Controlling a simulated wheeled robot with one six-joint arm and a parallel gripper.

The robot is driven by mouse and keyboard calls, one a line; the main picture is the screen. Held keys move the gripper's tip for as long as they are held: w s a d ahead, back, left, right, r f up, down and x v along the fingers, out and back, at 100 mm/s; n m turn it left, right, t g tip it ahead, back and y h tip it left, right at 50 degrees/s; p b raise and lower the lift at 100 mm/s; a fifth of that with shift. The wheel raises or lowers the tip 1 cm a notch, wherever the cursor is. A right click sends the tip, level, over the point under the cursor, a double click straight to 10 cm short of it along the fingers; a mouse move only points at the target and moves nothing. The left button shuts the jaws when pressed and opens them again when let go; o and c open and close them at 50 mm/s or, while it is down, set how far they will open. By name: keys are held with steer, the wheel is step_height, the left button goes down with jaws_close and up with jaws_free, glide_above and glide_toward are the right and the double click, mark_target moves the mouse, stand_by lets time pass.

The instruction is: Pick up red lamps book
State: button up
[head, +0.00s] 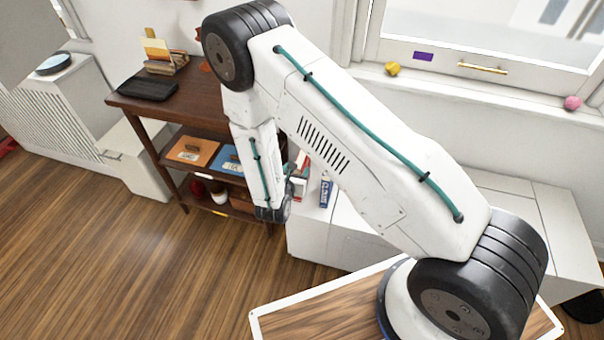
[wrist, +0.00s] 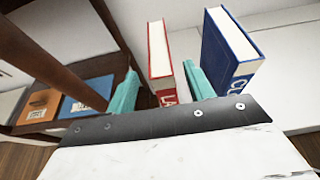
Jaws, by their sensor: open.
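The red book (wrist: 161,62) stands upright in the wrist view, with its pale page edges facing up and the letters "LA" partly showing on its red spine. My gripper (wrist: 160,88) is open, with one teal finger on each side of the red book. The right finger is close to the book, and the left finger has a wider gap; I cannot tell whether either touches. The lower part of the book is hidden by the gripper's dark front edge. In the head view my arm hides most of this spot.
A blue book (wrist: 229,50) stands just right of the right finger; it also shows in the head view (head: 326,191). A dark wooden shelf unit (head: 190,95) is close on the left, holding an orange book (head: 192,153) and another blue book (head: 228,161). A white wall is behind.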

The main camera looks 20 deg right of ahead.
mark_target(301, 162)
steer(key=x, duration=0.6)
steer(key=shift+w+d, duration=0.1)
steer(key=shift+d, duration=0.05)
jaws_close()
